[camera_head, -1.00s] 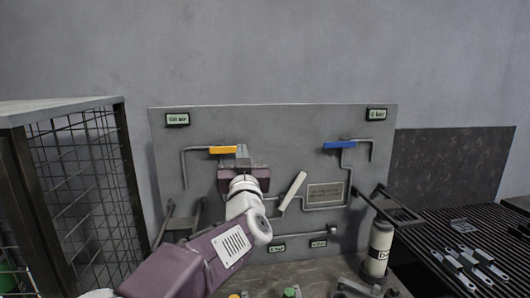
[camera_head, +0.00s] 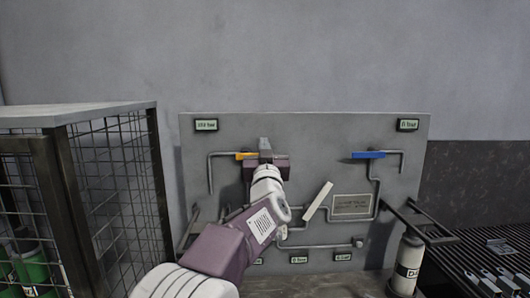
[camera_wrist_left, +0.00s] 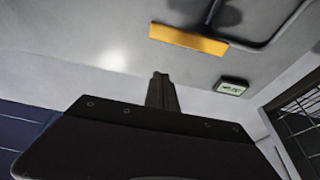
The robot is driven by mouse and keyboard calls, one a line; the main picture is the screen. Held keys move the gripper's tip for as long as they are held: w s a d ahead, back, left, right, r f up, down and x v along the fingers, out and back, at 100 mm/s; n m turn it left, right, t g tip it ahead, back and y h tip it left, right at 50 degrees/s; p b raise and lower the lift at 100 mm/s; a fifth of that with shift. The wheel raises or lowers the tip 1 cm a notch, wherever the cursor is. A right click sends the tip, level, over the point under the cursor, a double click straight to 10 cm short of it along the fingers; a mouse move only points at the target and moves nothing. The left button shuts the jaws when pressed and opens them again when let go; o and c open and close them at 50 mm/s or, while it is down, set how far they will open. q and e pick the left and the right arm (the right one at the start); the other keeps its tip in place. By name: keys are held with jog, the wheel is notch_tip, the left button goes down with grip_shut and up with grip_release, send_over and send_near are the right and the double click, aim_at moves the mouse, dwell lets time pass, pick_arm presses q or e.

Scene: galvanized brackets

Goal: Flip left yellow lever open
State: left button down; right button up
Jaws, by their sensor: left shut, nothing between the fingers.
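The yellow lever (camera_head: 246,155) lies level on a grey pipe at the upper left of the grey panel (camera_head: 300,130). My left gripper (camera_head: 265,145) is shut and empty, in front of the panel at the lever's right end, and hides that end in the head view. In the left wrist view the whole yellow lever (camera_wrist_left: 188,39) shows beyond and to the right of the shut fingers (camera_wrist_left: 160,90), with a visible gap between them. My right gripper is not in view.
A blue lever (camera_head: 368,155) is at the panel's upper right and a white lever (camera_head: 318,201) hangs tilted near its middle. A mesh cage (camera_head: 110,180) stands left. A white bottle (camera_head: 407,265) and a slatted bench (camera_head: 470,255) are at right.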

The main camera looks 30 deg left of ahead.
pick_arm(q)
jog(key=w+f, duration=0.1)
jog(key=a+f, duration=0.1)
jog(key=w+f+b, duration=0.1)
jog(key=shift+w+a, duration=0.3)
jog(key=shift+w, duration=0.05)
